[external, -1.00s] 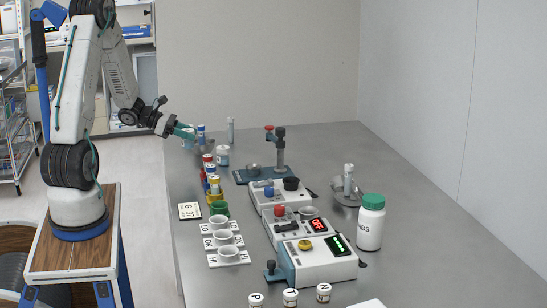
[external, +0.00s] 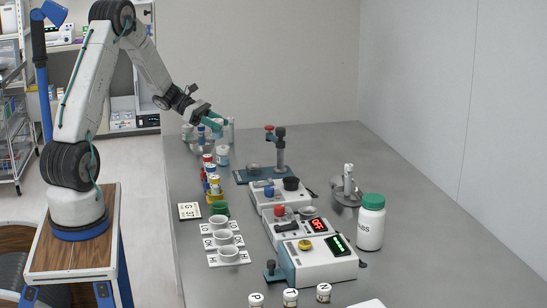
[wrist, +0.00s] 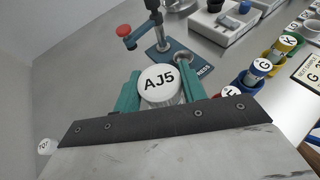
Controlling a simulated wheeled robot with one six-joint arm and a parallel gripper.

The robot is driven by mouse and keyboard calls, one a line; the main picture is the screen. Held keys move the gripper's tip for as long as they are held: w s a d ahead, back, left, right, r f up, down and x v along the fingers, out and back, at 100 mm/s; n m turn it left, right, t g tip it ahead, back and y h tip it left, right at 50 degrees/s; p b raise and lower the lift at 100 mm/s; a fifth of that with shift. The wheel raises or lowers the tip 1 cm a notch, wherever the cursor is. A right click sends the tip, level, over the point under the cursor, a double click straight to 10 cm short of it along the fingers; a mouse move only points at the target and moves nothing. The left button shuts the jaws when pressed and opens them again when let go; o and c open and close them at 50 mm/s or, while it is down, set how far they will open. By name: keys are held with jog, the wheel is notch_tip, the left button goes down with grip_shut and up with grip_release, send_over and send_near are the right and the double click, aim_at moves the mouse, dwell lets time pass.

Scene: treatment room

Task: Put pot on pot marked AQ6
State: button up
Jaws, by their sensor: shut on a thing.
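A white-lidded pot marked AJ5 (wrist: 160,84) sits between the teal fingers of my gripper (wrist: 158,90) in the wrist view, and the fingers are shut on it. In the external view my gripper (external: 217,122) is over the far left of the table, and the held pot is too small to tell apart there. A white jar (external: 222,156) stands on the table below the gripper. A small white-topped thing (wrist: 44,146) shows at the lower left of the wrist view, its mark unclear. I cannot read AQ6 on anything.
A stand with a red knob (wrist: 124,31) rises beyond the gripper. Several coloured tubs with lettered lids (wrist: 262,65) are to the right in the wrist view. Instrument boxes (external: 315,262) and a white bottle (external: 370,222) stand further along. The table's far right is clear.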

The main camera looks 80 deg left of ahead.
jog(key=shift+w+a+f, duration=0.1)
jog(key=shift+w+a, duration=0.15)
jog(key=shift+w, duration=0.25)
jog(key=shift+w+a, duration=0.2)
jog(key=shift+w, duration=0.25)
jog(key=shift+f, duration=1.75)
jog(key=shift+f, duration=0.1)
jog(key=o, duration=1)
